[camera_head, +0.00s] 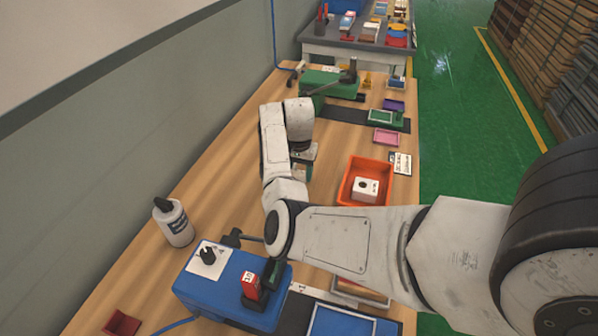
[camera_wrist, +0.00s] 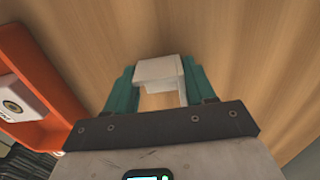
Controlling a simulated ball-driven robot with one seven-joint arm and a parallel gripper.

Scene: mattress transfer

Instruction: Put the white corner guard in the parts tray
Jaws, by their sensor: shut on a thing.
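The white corner guard (camera_wrist: 158,69) is an angled white piece between the teal fingers of my gripper (camera_wrist: 161,88) in the wrist view. My gripper is shut on it, with bare wooden table behind it. In the head view my gripper (camera_head: 301,168) is over the table, left of an orange tray (camera_head: 386,168); the guard is mostly hidden there by my arm. The orange tray, which looks like the parts tray, also shows at the left edge of the wrist view (camera_wrist: 40,70). It holds a white block with a dark round mark (camera_head: 365,188).
A blue machine (camera_head: 215,287) with a red block and a white bottle (camera_head: 173,222) stand in front. A green machine (camera_head: 328,84), a pink tray (camera_head: 386,137) and a label card (camera_head: 400,163) lie farther back. Bare table (camera_head: 220,170) lies left of my gripper.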

